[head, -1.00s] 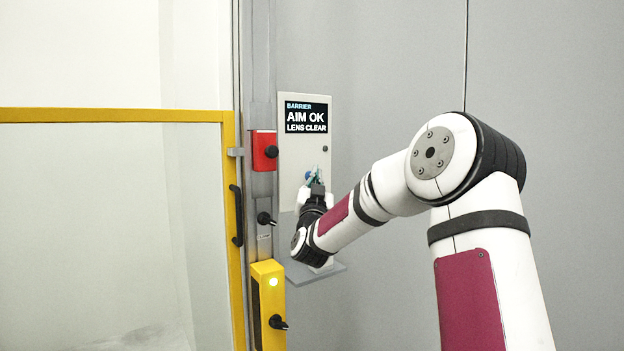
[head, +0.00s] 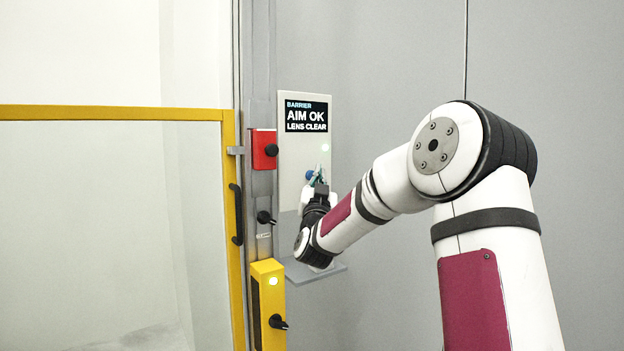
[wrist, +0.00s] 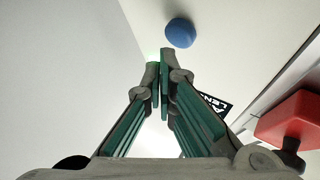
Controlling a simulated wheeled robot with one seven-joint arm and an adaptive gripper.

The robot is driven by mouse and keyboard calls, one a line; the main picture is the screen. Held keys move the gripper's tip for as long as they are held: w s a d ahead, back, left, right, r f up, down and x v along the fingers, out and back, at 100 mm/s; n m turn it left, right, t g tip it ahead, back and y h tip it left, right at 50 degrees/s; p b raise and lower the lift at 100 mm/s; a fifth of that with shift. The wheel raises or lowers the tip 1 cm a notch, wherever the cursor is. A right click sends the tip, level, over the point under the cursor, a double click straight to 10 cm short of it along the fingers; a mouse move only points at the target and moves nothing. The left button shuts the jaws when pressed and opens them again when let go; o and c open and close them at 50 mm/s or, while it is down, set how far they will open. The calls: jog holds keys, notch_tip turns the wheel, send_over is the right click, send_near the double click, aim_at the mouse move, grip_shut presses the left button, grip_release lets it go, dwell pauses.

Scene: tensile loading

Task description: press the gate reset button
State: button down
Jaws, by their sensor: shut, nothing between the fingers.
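The blue round button (head: 309,174) is on the pale barrier panel (head: 292,150), partly behind my gripper in the head view. In the wrist view the blue button (wrist: 180,33) shows whole, just past the fingertips and a little to their right. My gripper (head: 319,177) is in front of the panel's lower part. In the wrist view its green-padded fingers (wrist: 161,62) are shut with nothing between them. A gap shows between tips and button in that view. A small lamp (head: 325,148) on the panel is lit. The panel's display (head: 306,116) reads "BARRIER AIM OK LENS CLEAR".
A red box with a black knob (head: 264,150) is left of the panel, also in the wrist view (wrist: 290,118). A yellow post (head: 268,310) with a lit white lamp and black knob stands below. A yellow-framed gate (head: 110,114) is at left. A grey shelf (head: 318,272) is below my gripper.

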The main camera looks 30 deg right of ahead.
jog(key=shift+s, duration=0.1)
jog(key=s+b, duration=0.1)
jog(key=s, duration=0.4)
jog(key=shift+d, duration=0.1)
dwell(0.5)
jog(key=shift+w, duration=0.1)
dwell(0.5)
